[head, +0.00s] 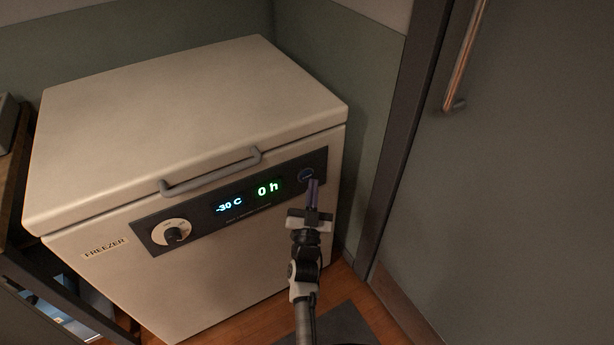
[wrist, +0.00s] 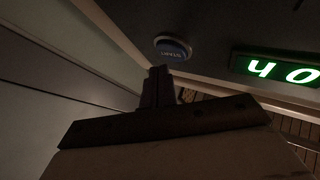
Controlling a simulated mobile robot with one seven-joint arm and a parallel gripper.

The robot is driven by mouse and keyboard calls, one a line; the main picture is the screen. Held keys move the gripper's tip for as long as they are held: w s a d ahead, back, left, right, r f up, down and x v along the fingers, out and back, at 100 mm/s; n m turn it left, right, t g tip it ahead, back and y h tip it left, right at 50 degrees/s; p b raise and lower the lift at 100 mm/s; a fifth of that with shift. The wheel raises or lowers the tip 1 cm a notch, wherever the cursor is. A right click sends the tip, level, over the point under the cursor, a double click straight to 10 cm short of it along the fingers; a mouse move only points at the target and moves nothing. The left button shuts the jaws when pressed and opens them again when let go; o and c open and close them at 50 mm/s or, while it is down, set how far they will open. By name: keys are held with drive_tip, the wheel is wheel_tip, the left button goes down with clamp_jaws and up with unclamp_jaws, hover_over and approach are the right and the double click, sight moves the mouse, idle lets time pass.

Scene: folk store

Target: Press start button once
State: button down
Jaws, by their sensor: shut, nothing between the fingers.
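The freezer (head: 190,120) is a white chest with its lid down and a dark control panel (head: 290,193) on its front. The start button (head: 306,175) is a round, blue-rimmed button at the panel's right end. It also shows in the wrist view (wrist: 173,47), upside down, with the word START. My gripper (head: 313,183) is shut and empty, with its fingertips just below the button in the head view. In the wrist view the fingertips (wrist: 158,70) appear just below the button's rim. I cannot tell whether they touch it.
A knob (head: 173,235) sits at the panel's left end, and a grey handle (head: 212,173) juts from the lid above the panel. A grey door (head: 520,180) stands at the right.

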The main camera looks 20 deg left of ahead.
drive_tip(key=shift+w+a, duration=0.1)
idle(0.3)
drive_tip(key=shift+w+a, duration=0.2)
drive_tip(key=shift+w+a, duration=0.25)
drive_tip(key=shift+a, duration=0.1)
idle(0.7)
idle(0.4)
drive_tip(key=shift+s+d, duration=0.55)
drive_tip(key=shift+d, duration=0.1)
drive_tip(key=s+d, duration=0.1)
drive_tip(key=d, duration=0.1)
drive_tip(key=s+d+b, duration=0.1)
drive_tip(key=s+d, duration=0.1)
idle(0.3)
drive_tip(key=shift+r, duration=0.1)
idle(0.6)
